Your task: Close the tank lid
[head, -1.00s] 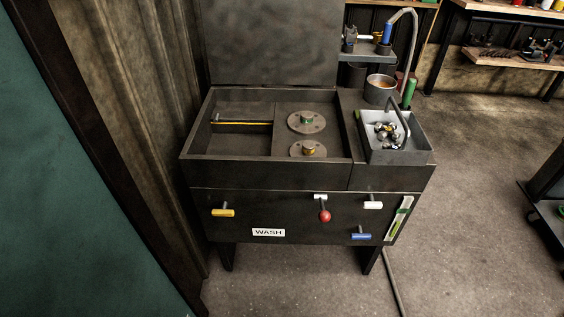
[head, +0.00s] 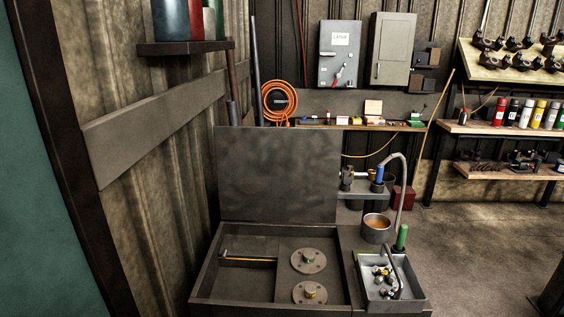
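The tank lid (head: 279,174) is a dark flat panel standing upright at the back edge of the wash tank (head: 205,275), so the tank is open. A bar with a yellow edge (head: 248,259) crosses the left part of the tank. Neither of my grippers shows.
A grey tray of small metal parts (head: 390,283) and a curved spout (head: 402,190) are right of the tank. A bucket (head: 376,228) stands behind the tray. A corrugated wall and a shelf (head: 185,47) bound the left. Open floor (head: 475,250) lies to the right.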

